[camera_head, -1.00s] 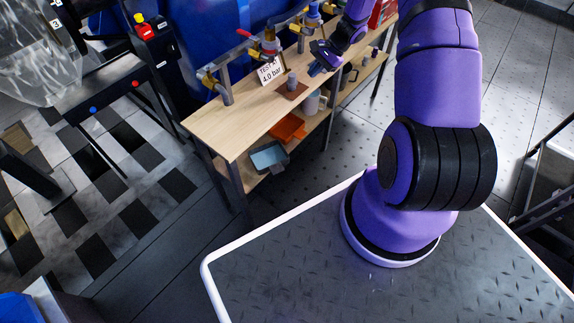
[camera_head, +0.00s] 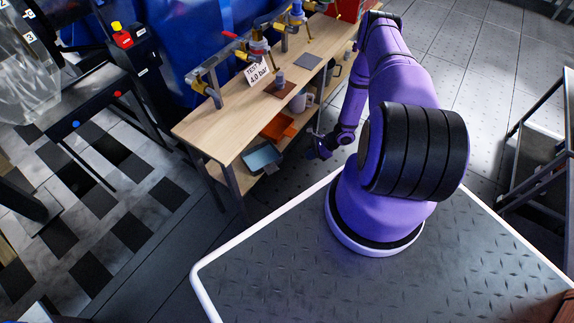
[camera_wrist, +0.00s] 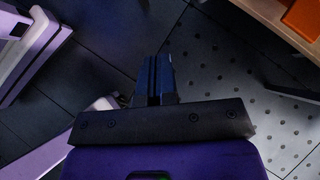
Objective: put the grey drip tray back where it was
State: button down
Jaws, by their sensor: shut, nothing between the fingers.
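A blue-grey open tray (camera_head: 262,158) lies on the lower shelf of the wooden bench, near its left end. A flat dark grey square (camera_head: 308,61) lies on the bench top, towards the far end. I cannot tell for certain which of the two is the drip tray. My gripper (camera_head: 318,152) is off the front side of the bench, below its top, to the right of the blue-grey tray and apart from it. In the wrist view my gripper (camera_wrist: 155,78) is shut and empty, with dark floor plates beyond the fingers.
The bench top (camera_head: 215,130) carries valves, a small sign (camera_head: 257,72) and a brown square (camera_head: 283,90) with a small grey object. An orange tray (camera_head: 278,127) and a pale mug (camera_head: 302,102) stand on the lower shelf. The floor right of the bench is clear.

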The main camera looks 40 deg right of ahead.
aim_at(276, 169)
jog(key=a+r+x, duration=0.1)
jog(key=x, duration=1.2)
jog(key=shift+w+a+r, duration=0.3)
jog(key=shift+r, duration=0.15)
jog(key=shift+a, duration=0.1)
jog(key=w+a, duration=0.1)
jog(key=a, duration=0.1)
jog(key=w+a, duration=0.1)
jog(key=a, duration=0.1)
jog(key=w+a, duration=0.1)
jog(key=a, duration=0.1)
jog(key=shift+w+a, duration=0.15)
jog(key=shift+w, duration=0.2)
jog(key=d, duration=0.1)
jog(key=s+d, duration=0.2)
jog(key=d, duration=0.1)
jog(key=shift+r, duration=0.1)
jog(key=v, duration=0.9)
jog(key=shift+r, duration=0.3)
